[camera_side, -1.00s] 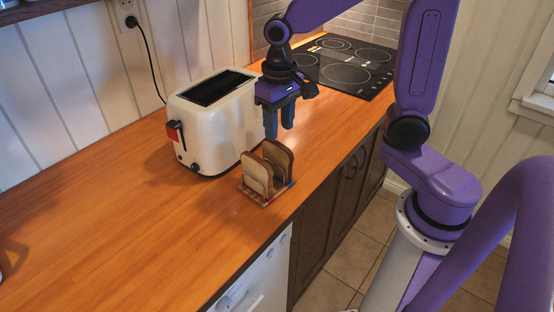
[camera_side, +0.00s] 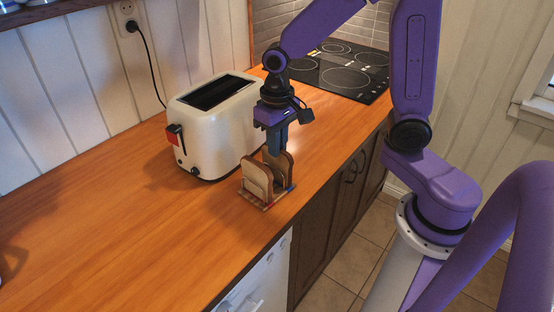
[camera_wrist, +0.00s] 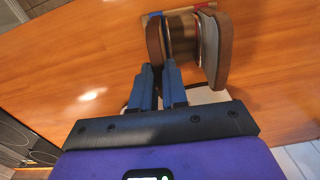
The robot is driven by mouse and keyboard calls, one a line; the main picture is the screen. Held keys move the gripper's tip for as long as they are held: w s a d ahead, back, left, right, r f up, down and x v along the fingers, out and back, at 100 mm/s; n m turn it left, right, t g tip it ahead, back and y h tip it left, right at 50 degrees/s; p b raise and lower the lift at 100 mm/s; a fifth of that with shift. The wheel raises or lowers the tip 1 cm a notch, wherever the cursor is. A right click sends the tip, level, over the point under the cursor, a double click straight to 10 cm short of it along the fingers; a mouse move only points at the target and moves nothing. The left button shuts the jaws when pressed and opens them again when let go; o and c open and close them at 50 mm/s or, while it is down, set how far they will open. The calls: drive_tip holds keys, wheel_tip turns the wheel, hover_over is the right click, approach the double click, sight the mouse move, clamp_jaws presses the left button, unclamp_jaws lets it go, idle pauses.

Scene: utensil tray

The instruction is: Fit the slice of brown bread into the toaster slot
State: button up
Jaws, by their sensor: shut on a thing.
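The brown bread slice (camera_side: 284,166) stands upright in the far part of a small wooden rack (camera_side: 266,201) on the counter. My gripper (camera_side: 275,151) points down over the rack, its fingers shut on the top of this slice. In the wrist view my gripper's blue fingers (camera_wrist: 159,85) lie on either side of the slice (camera_wrist: 154,42). A second slice with a paler face (camera_side: 257,178) stands in the near part of the rack. The cream toaster (camera_side: 212,135) stands left of the rack, its long dark slot (camera_side: 216,92) open on top and empty as far as I can see.
The toaster's red lever (camera_side: 174,135) is on its left end. A black cord (camera_side: 151,60) runs down from the wall socket. A black cooktop (camera_side: 340,72) lies at the back. The counter at left is clear; its front edge (camera_side: 262,250) is close to the rack.

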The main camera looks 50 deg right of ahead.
drive_tip(key=shift+r, duration=0.1)
drive_tip(key=shift+r, duration=0.6)
drive_tip(key=s+d+r, duration=0.2)
drive_tip(key=s+r, duration=1)
drive_tip(key=s, duration=0.2)
drive_tip(key=w+a+r+m, duration=0.2)
drive_tip(key=w+r+m, duration=0.2)
drive_tip(key=w, duration=0.4)
drive_tip(key=w+a+r+m, duration=0.2)
drive_tip(key=w+r+m, duration=0.2)
drive_tip(key=w, duration=0.3)
drive_tip(key=w+d+m, duration=0.3)
drive_tip(key=w+m, duration=0.5)
drive_tip(key=w, duration=0.8)
wheel_tip(320, 180, down, 10)
